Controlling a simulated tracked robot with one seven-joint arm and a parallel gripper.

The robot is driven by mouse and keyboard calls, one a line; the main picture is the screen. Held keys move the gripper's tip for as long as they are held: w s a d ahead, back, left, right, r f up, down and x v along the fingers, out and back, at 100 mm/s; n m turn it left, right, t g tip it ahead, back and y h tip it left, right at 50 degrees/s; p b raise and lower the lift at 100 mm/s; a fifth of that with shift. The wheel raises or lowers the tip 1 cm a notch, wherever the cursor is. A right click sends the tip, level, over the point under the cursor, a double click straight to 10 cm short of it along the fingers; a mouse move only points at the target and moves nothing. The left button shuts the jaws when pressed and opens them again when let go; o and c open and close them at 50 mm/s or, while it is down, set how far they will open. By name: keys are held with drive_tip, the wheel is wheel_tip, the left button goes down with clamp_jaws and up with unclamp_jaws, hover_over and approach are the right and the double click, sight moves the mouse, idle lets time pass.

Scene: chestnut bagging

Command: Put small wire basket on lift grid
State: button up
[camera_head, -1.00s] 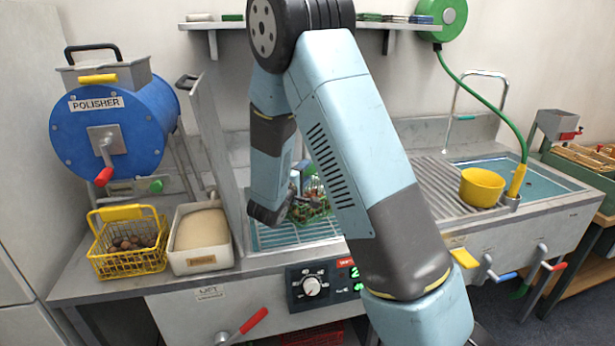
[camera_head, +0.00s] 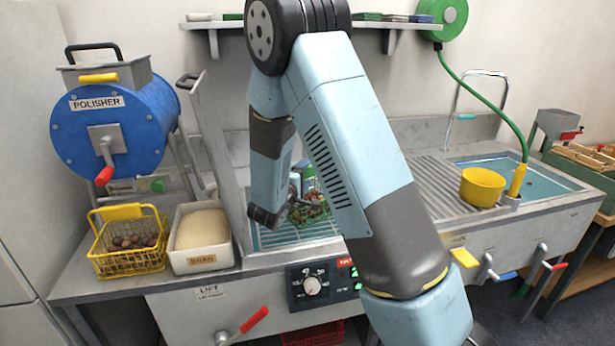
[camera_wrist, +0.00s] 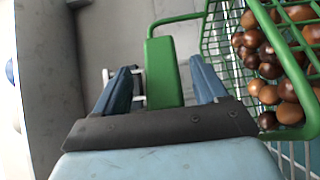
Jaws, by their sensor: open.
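A green wire basket (camera_head: 312,210) full of brown chestnuts stands on the lift grid (camera_head: 275,238), partly hidden behind my arm in the head view. In the wrist view the basket (camera_wrist: 222,40) fills the upper right, and its flat green handle tab (camera_wrist: 165,75) stands between my fingers. My gripper (camera_wrist: 163,82) is open, with one blue finger on each side of the tab and a gap visible on both sides. In the head view my gripper (camera_head: 296,190) is small and partly hidden at the basket.
A yellow wire basket (camera_head: 128,262) of chestnuts and a white bran box (camera_head: 202,262) stand left of the grid, below the blue polisher (camera_head: 112,125). An upright grey panel (camera_head: 222,165) borders the grid's left side. A yellow pot (camera_head: 482,187) stands right, by the sink.

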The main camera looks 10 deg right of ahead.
drive_tip(key=v, duration=1.2)
drive_tip(key=s+d+r+m+g, duration=0.4)
drive_tip(key=s+d+r+g, duration=0.15)
drive_tip(key=s+d, duration=0.25)
drive_tip(key=s+d+r+m+g, duration=0.4)
drive_tip(key=s+d+g, duration=0.2)
drive_tip(key=s+d, duration=0.15)
drive_tip(key=s+a+r+m+t+y, duration=0.2)
drive_tip(key=s+a+r+t+y, duration=0.1)
drive_tip(key=s+r+y, duration=0.6)
drive_tip(key=s+a+y, duration=0.1)
drive_tip(key=s+y, duration=0.1)
drive_tip(key=s, duration=0.1)
drive_tip(key=shift+s+y, duration=0.3)
drive_tip(key=shift+s, duration=0.05)
drive_tip(key=shift+a, duration=0.2)
